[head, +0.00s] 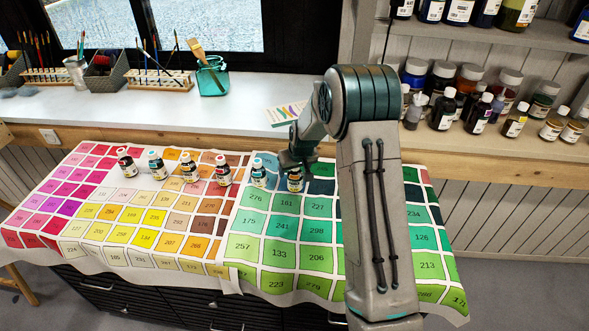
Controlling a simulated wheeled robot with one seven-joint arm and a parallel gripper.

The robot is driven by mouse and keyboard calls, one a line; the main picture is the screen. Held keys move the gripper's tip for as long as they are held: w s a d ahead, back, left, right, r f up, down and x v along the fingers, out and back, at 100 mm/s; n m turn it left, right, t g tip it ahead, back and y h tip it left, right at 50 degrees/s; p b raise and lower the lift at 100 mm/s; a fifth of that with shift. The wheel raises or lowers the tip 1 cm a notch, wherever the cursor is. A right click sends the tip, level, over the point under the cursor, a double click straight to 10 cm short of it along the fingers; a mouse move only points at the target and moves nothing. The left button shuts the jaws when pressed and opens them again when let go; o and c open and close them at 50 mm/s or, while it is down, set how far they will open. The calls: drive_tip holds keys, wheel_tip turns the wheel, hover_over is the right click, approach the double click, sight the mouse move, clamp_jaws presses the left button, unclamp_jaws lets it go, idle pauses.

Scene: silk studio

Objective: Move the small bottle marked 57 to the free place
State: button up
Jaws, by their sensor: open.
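Several small bottles with pale labels and coloured caps stand in a row on the back part of a colour chart cloth (70,225). The leftmost bottle (126,161) has a red band, and the one beside it (157,166) a teal one. Others follow: a third bottle (189,168), a fourth (223,171), a fifth (259,173) and a sixth (294,181). Their numbers are too small to read, so I cannot tell which is 57. My gripper (295,168) is open, right at the top of the sixth bottle. Its fingers are small and partly hidden, and contact is unclear. My arm hides the cloth to the right.
A white windowsill (250,100) with a wooden ledge runs behind the cloth. It holds brush racks, a teal glass jar (211,78) and a small swatch card (286,113). Shelves of dark bottles (444,110) stand at the right. The cloth's front is clear of bottles.

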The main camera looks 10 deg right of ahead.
drive_tip(key=a+b+v, duration=0.1)
drive_tip(key=v, duration=1)
drive_tip(key=s+r, duration=0.8)
drive_tip(key=s, duration=0.7)
drive_tip(key=s+m+g, duration=0.1)
drive_tip(key=s+m, duration=0.1)
drive_tip(key=s, duration=1.6)
drive_tip(key=shift+r+g+h, duration=0.3)
drive_tip(key=shift+g+h, duration=0.1)
